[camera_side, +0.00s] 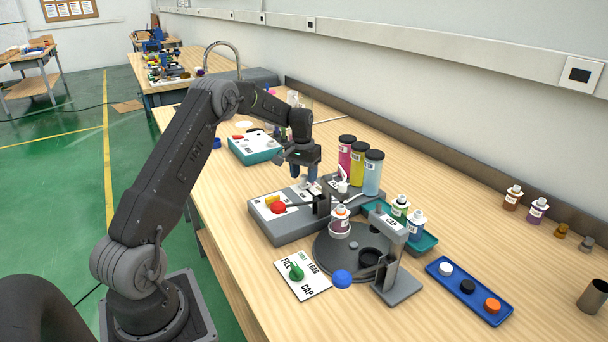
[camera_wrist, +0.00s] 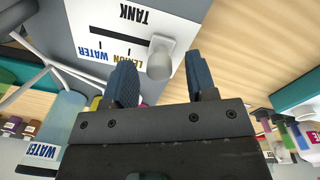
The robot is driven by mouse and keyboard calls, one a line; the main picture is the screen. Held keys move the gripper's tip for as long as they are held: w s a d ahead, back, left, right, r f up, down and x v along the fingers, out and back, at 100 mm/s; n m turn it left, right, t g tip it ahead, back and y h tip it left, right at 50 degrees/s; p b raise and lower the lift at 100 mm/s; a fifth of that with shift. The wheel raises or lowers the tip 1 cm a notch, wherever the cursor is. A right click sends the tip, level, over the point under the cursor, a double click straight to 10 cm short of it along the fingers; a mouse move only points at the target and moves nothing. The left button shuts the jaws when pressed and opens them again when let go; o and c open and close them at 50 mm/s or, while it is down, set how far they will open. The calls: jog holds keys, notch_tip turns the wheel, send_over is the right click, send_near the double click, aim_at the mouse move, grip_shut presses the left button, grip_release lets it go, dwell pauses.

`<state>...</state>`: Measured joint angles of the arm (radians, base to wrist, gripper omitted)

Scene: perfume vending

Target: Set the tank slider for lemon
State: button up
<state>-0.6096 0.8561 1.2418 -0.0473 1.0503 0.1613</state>
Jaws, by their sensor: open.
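The tank slider has a pale grey knob (camera_wrist: 160,58) on a white panel (camera_wrist: 185,15) marked TANK. Labels WATER (camera_wrist: 89,53) and LEMON (camera_wrist: 123,57) show upside down along its dark slot. The knob is at the slot's right end in the wrist view, past LEMON; any label under it is hidden. My gripper (camera_wrist: 159,68) is open, its blue fingers on either side of the knob in the picture; contact cannot be told.
Pink (camera_side: 345,157), yellow (camera_side: 357,167) and pale blue (camera_side: 373,176) tanks stand right of my gripper. A red knob (camera_side: 278,207) sits on the dispenser (camera_side: 290,232). A turntable (camera_side: 336,255) holds a bottle (camera_side: 339,222). A teal box (camera_side: 256,148) lies behind.

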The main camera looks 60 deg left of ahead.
jog(key=shift+f, duration=0.1)
jog(key=shift+c, duration=0.4)
grip_shut()
